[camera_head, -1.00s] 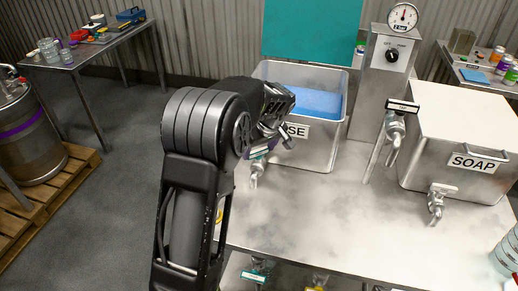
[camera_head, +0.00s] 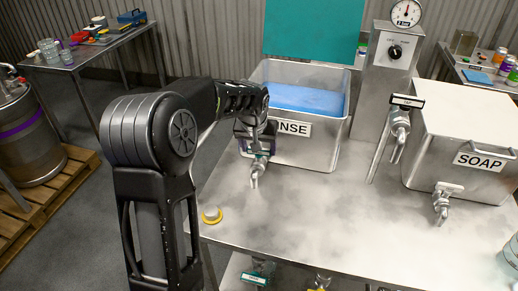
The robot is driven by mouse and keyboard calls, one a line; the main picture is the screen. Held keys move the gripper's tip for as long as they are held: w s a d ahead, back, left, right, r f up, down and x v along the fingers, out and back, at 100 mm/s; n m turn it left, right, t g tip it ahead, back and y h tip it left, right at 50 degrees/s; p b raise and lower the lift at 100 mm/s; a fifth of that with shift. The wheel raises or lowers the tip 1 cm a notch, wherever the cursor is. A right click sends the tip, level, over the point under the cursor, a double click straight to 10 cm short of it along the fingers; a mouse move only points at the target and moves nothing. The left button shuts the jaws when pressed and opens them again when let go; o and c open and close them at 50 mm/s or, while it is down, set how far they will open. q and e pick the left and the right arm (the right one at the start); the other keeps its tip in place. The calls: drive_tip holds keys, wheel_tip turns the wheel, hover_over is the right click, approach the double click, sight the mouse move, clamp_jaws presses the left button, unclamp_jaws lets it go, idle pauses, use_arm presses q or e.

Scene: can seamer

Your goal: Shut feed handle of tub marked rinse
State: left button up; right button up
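The rinse tub (camera_head: 315,151) is an open steel box of blue liquid at the back of the steel table, with a label reading "NSE" where my arm leaves it uncovered. Its tap (camera_head: 256,172) sticks out low on the front left. My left gripper (camera_head: 257,150) is at the top of this tap, pointing down. Its fingers are small and partly hidden, and I cannot tell whether they are shut on the feed handle. The handle itself is mostly hidden by the gripper. My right gripper is not in view.
A soap tub (camera_head: 458,140) with its own tap (camera_head: 441,203) stands to the right. Between the tubs is a steel post (camera_head: 386,85) with a gauge, a knob and another tap (camera_head: 399,130). The table's middle is clear.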

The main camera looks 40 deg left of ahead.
use_arm(q)
drive_tip(key=shift+m+h, duration=0.3)
drive_tip(key=shift+m, duration=0.3)
drive_tip(key=o, duration=1.4)
drive_tip(key=shift+c, duration=0.2)
drive_tip(key=a+v, duration=0.1)
drive_tip(key=v, duration=0.6)
drive_tip(key=shift+d+r+b, duration=0.3)
drive_tip(key=shift+d+r, duration=0.05)
drive_tip(key=shift+d, duration=0.2)
drive_tip(key=shift+s, duration=0.15)
